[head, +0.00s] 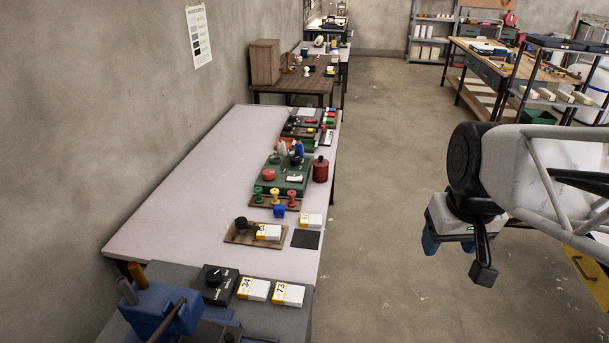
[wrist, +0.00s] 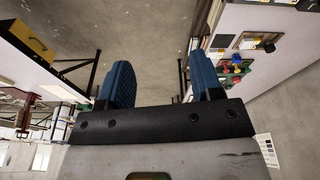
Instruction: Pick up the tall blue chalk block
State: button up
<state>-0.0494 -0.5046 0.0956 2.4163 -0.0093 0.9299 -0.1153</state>
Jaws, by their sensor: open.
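Two blue things show on the long pale table (head: 190,185) in the head view. A small blue block (head: 279,211) lies at the front edge of the tray with coloured spools. A taller blue piece (head: 298,150) stands farther back beside pale upright pieces, partly covered by things around it. I cannot tell for sure which is the tall blue chalk block. My gripper (head: 449,246) hangs over the floor, right of the table and well apart from both. Its blue fingers (wrist: 162,85) are spread and empty, with bare floor between them in the wrist view.
A dark red canister (head: 320,170) stands near the table's right edge by a green tray (head: 270,181). A wooden tray (head: 239,238), a black pad (head: 305,239) and numbered boxes (head: 289,294) lie nearer. The table's left half is clear.

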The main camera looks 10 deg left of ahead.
jog(key=w+a+n, duration=0.2)
jog(key=w+a, duration=0.1)
jog(key=w, duration=0.4)
jog(key=w+a+n, duration=0.2)
jog(key=w+a, duration=0.1)
jog(key=w, duration=0.4)
jog(key=n+g, duration=0.2)
jog(key=n, duration=1)
send_over(279, 206)
jog(key=f, duration=1.7)
jog(key=d+f, duration=0.1)
jog(key=f, duration=0.8)
jog(key=shift+f, duration=0.3)
jog(key=shift+w+a+f, duration=0.1)
jog(key=shift+a+f, duration=0.35)
jog(key=shift+a, duration=0.05)
jog(key=shift+f, duration=1.3)
